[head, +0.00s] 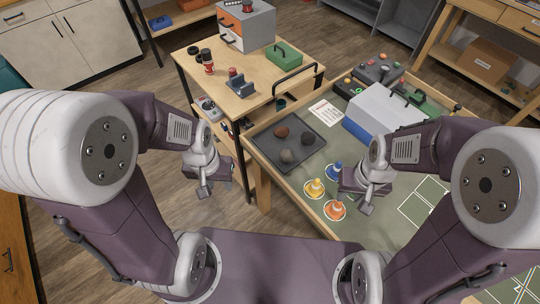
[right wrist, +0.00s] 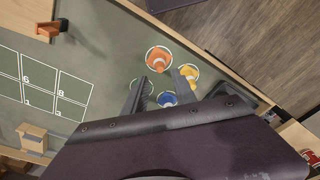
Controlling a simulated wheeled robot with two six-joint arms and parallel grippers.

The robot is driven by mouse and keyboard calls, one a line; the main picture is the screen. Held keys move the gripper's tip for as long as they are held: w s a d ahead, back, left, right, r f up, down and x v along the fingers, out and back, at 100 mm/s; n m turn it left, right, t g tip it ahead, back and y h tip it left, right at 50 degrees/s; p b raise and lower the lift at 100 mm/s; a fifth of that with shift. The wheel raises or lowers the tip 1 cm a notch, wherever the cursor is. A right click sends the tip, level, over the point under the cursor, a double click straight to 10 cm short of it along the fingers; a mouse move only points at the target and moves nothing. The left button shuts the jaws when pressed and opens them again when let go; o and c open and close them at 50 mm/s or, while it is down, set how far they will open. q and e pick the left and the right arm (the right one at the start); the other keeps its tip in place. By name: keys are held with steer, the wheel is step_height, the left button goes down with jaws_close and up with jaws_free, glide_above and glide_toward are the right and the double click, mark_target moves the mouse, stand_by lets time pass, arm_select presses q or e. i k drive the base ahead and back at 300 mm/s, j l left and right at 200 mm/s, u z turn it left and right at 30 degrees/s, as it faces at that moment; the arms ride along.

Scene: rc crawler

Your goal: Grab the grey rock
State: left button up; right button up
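A dark tray (head: 262,141) on the green-topped table holds three rocks. One rock is reddish-brown (head: 281,132). The grey rock (head: 307,138) lies at the right, and another dull greyish-brown rock (head: 287,156) lies nearer the front. My left gripper (head: 204,192) hangs over the floor left of the table, apart from the tray; its opening is too small to tell. My right gripper (head: 366,206) is above the table by the cones, right of and in front of the tray. In the right wrist view its fingers (right wrist: 159,78) are apart with nothing held.
Orange (head: 336,208), yellow (head: 314,187) and blue (head: 334,170) cones stand on round markers between the tray and my right gripper. A grey-white box (head: 385,108) stands behind them. A wooden side table (head: 250,95) adjoins at the back left.

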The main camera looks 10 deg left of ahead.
mark_target(286, 155)
steer(key=i+j+z, duration=0.15)
steer(key=j+z, duration=0.25)
steer(key=j, duration=0.25)
steer(key=j+z, duration=0.4)
steer(key=j, duration=0.3)
steer(key=j+z, duration=0.4)
steer(key=j, duration=0.3)
steer(key=k+j+z, duration=0.15)
steer(key=j+z, duration=0.2)
steer(key=j, duration=0.3)
